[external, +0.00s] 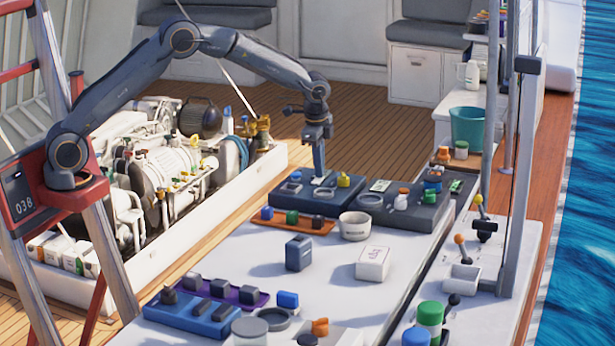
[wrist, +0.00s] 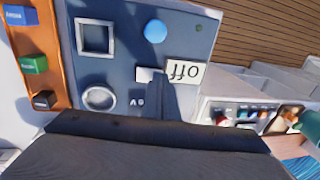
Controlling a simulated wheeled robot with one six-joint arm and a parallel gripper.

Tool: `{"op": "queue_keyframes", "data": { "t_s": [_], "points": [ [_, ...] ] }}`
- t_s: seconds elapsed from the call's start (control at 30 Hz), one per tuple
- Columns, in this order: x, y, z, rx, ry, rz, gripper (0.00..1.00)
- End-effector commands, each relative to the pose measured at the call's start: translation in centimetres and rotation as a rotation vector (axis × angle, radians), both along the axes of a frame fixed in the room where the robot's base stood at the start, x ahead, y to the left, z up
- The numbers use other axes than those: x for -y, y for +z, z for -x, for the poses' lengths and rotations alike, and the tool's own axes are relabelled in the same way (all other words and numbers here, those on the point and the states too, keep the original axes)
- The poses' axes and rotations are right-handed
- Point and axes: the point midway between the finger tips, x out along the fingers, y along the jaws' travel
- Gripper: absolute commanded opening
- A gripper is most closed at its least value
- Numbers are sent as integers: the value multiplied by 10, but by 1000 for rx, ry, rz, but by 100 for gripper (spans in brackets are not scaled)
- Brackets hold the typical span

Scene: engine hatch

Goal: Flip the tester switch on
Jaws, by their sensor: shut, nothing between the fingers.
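The tester is a blue box (external: 310,205) on the white worktop in the external view. Its blue face (wrist: 120,60) fills the middle of the wrist view. A white card reading "Off" (wrist: 185,73) shows upside down beside a small pale piece (wrist: 147,75), which may be the switch. My gripper (external: 319,173) points straight down over the middle of the tester, its tip at or just above the face. In the wrist view the narrow dark fingers (wrist: 158,90) are together and empty, right beside the pale piece. Contact cannot be told; the fingers partly hide the switch area.
An orange tray (external: 250,216) with blue, green and black blocks lies along the tester's front. A yellow knob (external: 344,180) stands on the tester's right end. A grey panel (external: 425,217) is to the right. A white bowl (external: 355,226) is close in front.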

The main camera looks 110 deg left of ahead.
Motion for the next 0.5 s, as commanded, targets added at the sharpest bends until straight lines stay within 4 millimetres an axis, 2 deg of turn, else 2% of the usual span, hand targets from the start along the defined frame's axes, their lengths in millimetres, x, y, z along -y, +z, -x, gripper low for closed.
{"op": "queue_keyframes", "data": {
  "t_s": [0.2, 0.5],
  "points": [
    [-5, -5, 1, -1, 6, 57, 0],
    [-2, -4, 0, -3, 2, 52, 0]
  ]
}}
